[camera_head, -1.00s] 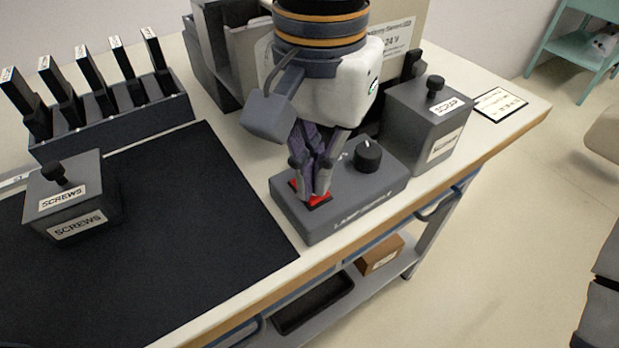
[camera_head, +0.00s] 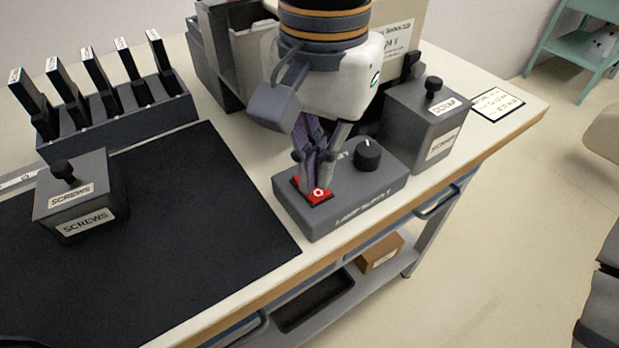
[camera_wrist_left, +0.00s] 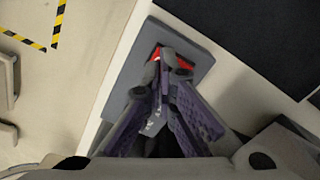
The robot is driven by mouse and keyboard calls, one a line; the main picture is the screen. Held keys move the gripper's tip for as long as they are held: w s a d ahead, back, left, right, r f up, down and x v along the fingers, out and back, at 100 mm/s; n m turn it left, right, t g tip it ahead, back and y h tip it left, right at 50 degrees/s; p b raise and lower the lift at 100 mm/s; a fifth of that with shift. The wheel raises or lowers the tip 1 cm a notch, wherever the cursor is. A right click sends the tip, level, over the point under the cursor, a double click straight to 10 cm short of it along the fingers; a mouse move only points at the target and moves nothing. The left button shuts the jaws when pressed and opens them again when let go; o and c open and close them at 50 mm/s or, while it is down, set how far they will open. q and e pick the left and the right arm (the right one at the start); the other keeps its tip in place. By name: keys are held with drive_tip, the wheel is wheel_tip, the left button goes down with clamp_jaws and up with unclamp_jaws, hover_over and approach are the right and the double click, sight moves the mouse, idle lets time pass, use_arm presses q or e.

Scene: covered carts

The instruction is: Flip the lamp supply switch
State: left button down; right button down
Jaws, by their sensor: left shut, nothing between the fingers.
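The lamp supply box (camera_head: 342,221) is a grey box with a lettered front, standing near the front edge of the cart top. On it is a red rocker switch (camera_head: 319,195) with a white mark, and a black round knob (camera_head: 368,154). My left gripper (camera_head: 314,187) is shut and empty, pointing down at the switch and hiding its back part. I cannot tell whether the fingertips touch it. In the left wrist view the shut fingers (camera_wrist_left: 167,66) overlap the red switch (camera_wrist_left: 156,54) on the grey box (camera_wrist_left: 196,54). My right gripper is not in view.
A grey SCRAP box (camera_head: 425,122) with a black knob stands right of the supply box. A black mat (camera_head: 190,215) lies to the left, with a SCREWS box (camera_head: 80,195) on it. A rack (camera_head: 125,127) of upright black pieces stands behind the mat.

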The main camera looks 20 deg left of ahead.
sight(318, 192)
use_arm(q)
drive_tip(key=shift+r, duration=2.7)
